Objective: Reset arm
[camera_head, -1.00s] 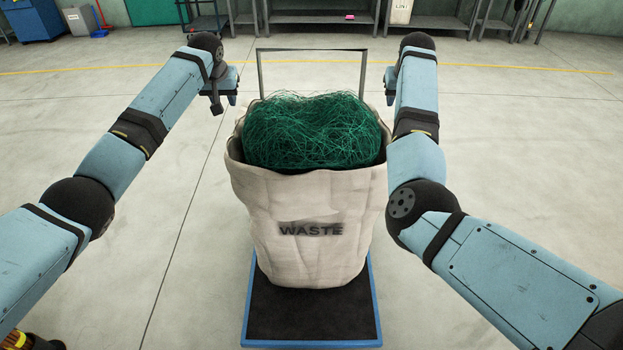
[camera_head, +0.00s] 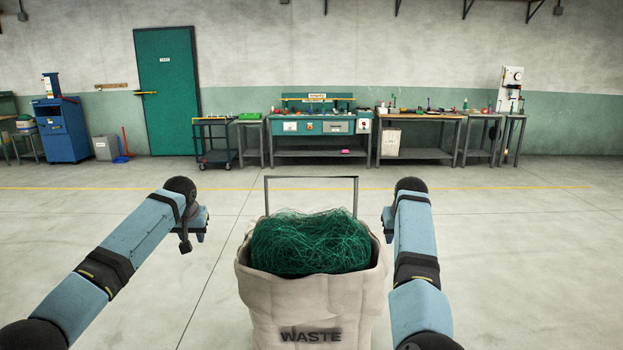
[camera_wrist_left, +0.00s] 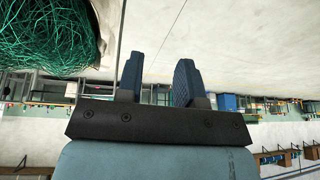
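My left gripper (camera_head: 194,236) is to the left of the waste bag and apart from it. In the left wrist view (camera_wrist_left: 159,66) its two blue-padded fingers stand apart with nothing between them. My right gripper (camera_head: 388,224) is to the right of the bag, mostly hidden behind its own wrist, so its opening does not show. The white bag (camera_head: 312,300) marked WASTE stands upright, full of tangled green netting (camera_head: 308,243). The netting also shows at the upper left of the left wrist view (camera_wrist_left: 45,35).
A grey metal handle frame (camera_head: 312,178) rises behind the bag. Along the far wall are workbenches (camera_head: 310,135), a small cart (camera_head: 214,143), a blue machine (camera_head: 62,128) and a green door (camera_head: 167,90). The floor between is clear.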

